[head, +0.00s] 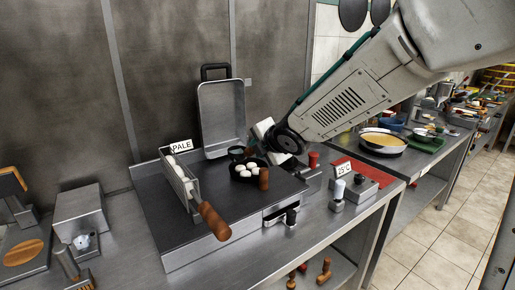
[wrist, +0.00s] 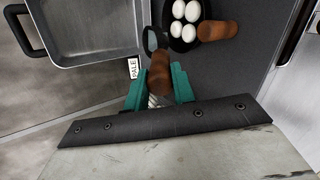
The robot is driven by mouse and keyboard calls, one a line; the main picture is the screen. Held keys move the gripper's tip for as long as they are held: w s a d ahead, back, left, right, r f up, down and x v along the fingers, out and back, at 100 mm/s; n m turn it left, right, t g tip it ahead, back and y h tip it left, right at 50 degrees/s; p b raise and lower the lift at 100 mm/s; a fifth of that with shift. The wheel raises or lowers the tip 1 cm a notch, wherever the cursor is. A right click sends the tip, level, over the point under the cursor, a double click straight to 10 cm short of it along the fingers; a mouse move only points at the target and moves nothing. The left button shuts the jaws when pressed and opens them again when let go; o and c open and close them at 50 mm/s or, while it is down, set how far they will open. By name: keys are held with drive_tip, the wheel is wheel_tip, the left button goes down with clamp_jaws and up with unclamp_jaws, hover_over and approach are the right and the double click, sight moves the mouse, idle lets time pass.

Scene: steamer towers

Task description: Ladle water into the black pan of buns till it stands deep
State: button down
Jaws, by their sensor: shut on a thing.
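The black pan (head: 236,178) stands on the dark cooktop with several white buns (head: 249,169) in it and a wooden handle toward the front. It also shows at the top of the wrist view (wrist: 186,45). My gripper (head: 253,153), with teal fingers, is shut on the brown wooden handle of a ladle (wrist: 160,72). The ladle's dark round bowl (wrist: 154,38) is beside the pan's left rim in the wrist view. I cannot tell whether it touches the rim or holds water. Water in the pan cannot be made out.
A red shaker (head: 314,159) and a 25°C display (head: 343,169) are at right.

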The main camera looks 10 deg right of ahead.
wheel_tip(320, 180, down, 3)
drive_tip(key=shift+d+r, duration=0.1)
idle(0.4)
drive_tip(key=shift+w+d+m+y, duration=0.1)
drive_tip(key=shift+d+m+y, duration=0.1)
drive_tip(key=shift+m+y, duration=0.1)
drive_tip(key=d+m+y, duration=0.1)
drive_tip(key=w+d+m+y, duration=0.1)
drive_tip(key=d+m+y, duration=0.2)
drive_tip(key=shift+w+d+f+g+y, duration=0.15)
drive_tip(key=shift+d+f+g+y, duration=0.1)
drive_tip(key=shift+f+g+y, duration=0.15)
idle(0.6)
drive_tip(key=shift+w+d+f+m+y, duration=0.15)
drive_tip(key=shift+d+f+m+y, duration=0.3)
drive_tip(key=shift+m+y, duration=0.3)
